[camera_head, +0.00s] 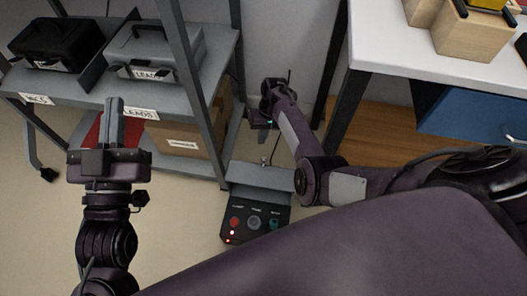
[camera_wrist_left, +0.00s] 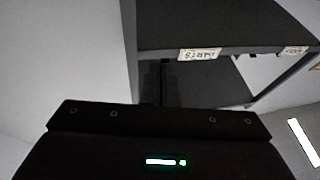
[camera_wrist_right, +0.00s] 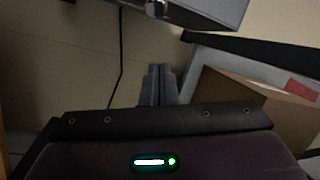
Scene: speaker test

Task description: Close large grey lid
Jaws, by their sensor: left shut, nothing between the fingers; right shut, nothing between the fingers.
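A dark box (camera_head: 255,220) with red, grey and green buttons stands on the floor between shelf and table. A grey panel (camera_head: 262,176) stands at its back edge and looks like a raised lid; its hinge is not clear. My right gripper (camera_head: 262,122) is behind and above that panel; in the right wrist view its fingers (camera_wrist_right: 158,84) are together and empty, below a grey edge (camera_wrist_right: 210,8) that may be the panel. My left gripper (camera_head: 115,120) is shut and empty, in front of the shelf, away from the panel.
A grey metal shelf (camera_head: 205,110) at left holds a black case (camera_head: 57,40) and a grey case (camera_head: 153,48) labelled LEADS. A cardboard box (camera_head: 185,138) is on its lower level. A white table (camera_head: 400,55) with a blue drawer (camera_head: 470,115) is at right. Floor at front left is clear.

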